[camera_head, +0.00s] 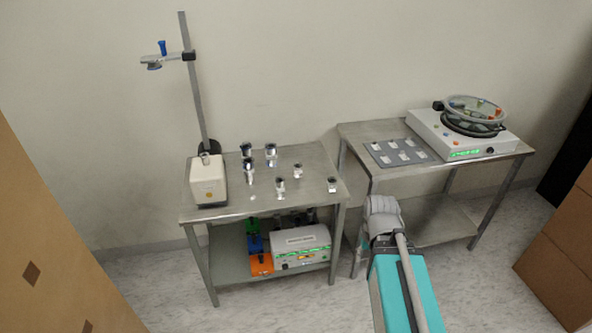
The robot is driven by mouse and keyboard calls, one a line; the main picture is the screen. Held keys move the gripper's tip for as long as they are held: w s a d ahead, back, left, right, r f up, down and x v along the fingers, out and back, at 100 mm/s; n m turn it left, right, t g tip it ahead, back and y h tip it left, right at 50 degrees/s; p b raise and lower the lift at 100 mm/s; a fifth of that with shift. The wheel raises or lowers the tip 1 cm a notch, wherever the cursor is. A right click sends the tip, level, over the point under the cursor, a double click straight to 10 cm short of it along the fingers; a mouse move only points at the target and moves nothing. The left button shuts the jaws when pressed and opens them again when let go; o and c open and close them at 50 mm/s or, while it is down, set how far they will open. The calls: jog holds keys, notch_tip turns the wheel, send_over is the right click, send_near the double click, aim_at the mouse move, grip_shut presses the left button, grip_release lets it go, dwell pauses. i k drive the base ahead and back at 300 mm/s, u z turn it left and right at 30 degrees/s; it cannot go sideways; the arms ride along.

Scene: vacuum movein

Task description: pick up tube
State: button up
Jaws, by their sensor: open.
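No single item can be told for certain as the tube. A small blue-topped item (163,47) sits in a clamp on a tall stand (192,95). My arm, grey and turquoise, is folded low in front of the right table. My gripper's fingers do not show.
A white box device (208,180) stands at the left table's left end. Below are a white unit (300,246) and coloured blocks (260,262). The right table (362,130) bears a grey tray (385,157) and a round-bowl device (428,129). Brown boxes flank both sides.

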aim_at(297, 166)
jog(key=u, duration=0.05)
jog(key=i, duration=0.95)
jog(key=z, duration=0.05)
